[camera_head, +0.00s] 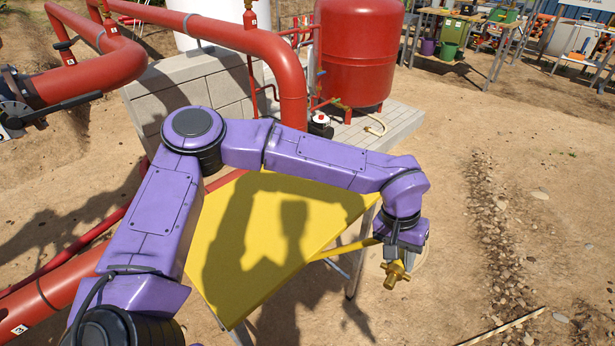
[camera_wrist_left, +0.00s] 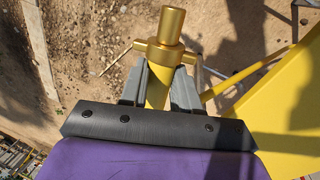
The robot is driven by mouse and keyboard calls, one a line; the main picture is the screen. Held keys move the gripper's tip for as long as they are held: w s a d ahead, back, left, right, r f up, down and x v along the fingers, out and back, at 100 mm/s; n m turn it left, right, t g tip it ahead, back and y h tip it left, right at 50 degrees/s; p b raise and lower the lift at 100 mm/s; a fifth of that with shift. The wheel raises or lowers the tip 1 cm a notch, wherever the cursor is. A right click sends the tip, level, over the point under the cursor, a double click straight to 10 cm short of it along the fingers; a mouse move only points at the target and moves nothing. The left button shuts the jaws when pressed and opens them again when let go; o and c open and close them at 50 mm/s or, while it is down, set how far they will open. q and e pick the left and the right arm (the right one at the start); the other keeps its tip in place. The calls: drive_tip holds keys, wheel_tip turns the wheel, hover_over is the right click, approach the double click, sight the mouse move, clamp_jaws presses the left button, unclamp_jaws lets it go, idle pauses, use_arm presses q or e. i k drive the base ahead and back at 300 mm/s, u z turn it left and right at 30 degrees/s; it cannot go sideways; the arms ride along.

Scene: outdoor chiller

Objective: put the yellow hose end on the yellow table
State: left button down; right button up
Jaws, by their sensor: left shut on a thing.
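The yellow table (camera_head: 330,200) stands at the middle of the head view, its flat top bare apart from my arm's shadow. It also shows at the right of the left wrist view (camera_wrist_left: 285,100). My left gripper (camera_head: 398,262) is shut on the yellow hose end (camera_head: 396,274), a gold fitting with a crossbar. The gripper hangs beside the table's right edge, with the fitting out past the tabletop. In the left wrist view the hose end (camera_wrist_left: 170,30) sticks out between the fingers (camera_wrist_left: 160,85). My right gripper is not in view.
Red pipes (camera_head: 85,85) run along the left, and a red tank (camera_head: 357,50) stands on a block plinth behind the table. Bare dirt lies right of the table. A thin yellow bar (camera_head: 345,249) runs beside the table; I cannot tell whether it is hose or frame.

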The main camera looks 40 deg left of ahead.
sight(323, 190)
drive_tip(key=i, duration=1.65)
drive_tip(key=u, duration=2.05)
